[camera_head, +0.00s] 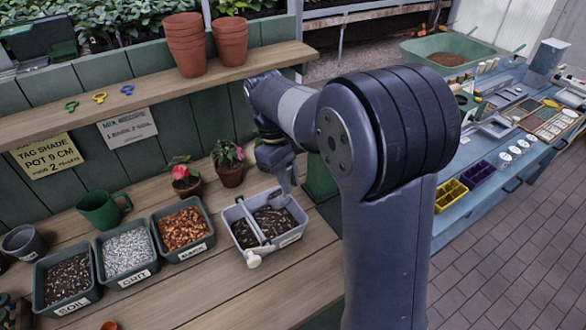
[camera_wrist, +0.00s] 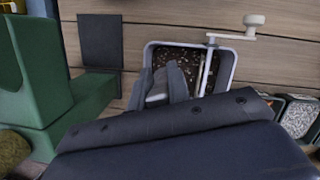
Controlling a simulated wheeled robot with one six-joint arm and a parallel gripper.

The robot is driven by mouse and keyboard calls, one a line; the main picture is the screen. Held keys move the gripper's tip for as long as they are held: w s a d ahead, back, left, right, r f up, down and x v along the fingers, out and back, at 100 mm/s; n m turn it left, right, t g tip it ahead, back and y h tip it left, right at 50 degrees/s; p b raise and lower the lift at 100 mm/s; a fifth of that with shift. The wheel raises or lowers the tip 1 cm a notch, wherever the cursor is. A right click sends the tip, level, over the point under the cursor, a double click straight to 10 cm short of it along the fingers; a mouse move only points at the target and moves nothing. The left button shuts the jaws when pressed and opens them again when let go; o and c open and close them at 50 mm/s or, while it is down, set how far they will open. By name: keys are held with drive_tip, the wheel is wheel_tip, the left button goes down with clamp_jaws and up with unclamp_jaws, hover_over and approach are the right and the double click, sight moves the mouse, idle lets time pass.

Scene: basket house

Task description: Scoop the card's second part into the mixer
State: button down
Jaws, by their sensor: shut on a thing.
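The mixer is a grey tub (camera_head: 296,234) with a crank on the bench; dark mix with pale bits lies inside. It shows in the wrist view (camera_wrist: 229,75), its crank (camera_wrist: 254,22) at the top. My gripper (camera_head: 286,188) is over the tub's back part, fingers (camera_wrist: 168,82) pointing into it. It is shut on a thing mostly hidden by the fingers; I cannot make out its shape. Left of the mixer stand the bark bin (camera_head: 196,249), grit bin (camera_head: 134,279) and soil bin (camera_head: 73,307). The white card (camera_head: 127,128) is on the wall; its lines are too small to read surely.
A green mug (camera_head: 97,211) and a grey pot (camera_head: 22,243) stand behind the bins. Two potted flowers (camera_head: 187,181) (camera_head: 230,172) stand behind the mixer. A shelf (camera_head: 130,92) with terracotta pots (camera_head: 185,45) runs above. The front bench boards are mostly clear.

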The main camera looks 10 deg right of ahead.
drive_tip(key=shift+w+a+r+g+h+p, duration=0.4)
drive_tip(key=shift+w+a+g+h+p, duration=0.25)
drive_tip(key=shift+p, duration=1.8)
drive_tip(key=shift+w+a+f+g+h, duration=0.1)
drive_tip(key=shift+w+a+g+h, duration=0.9)
drive_tip(key=shift+g+h, duration=0.3)
drive_tip(key=shift+b, duration=0.35)
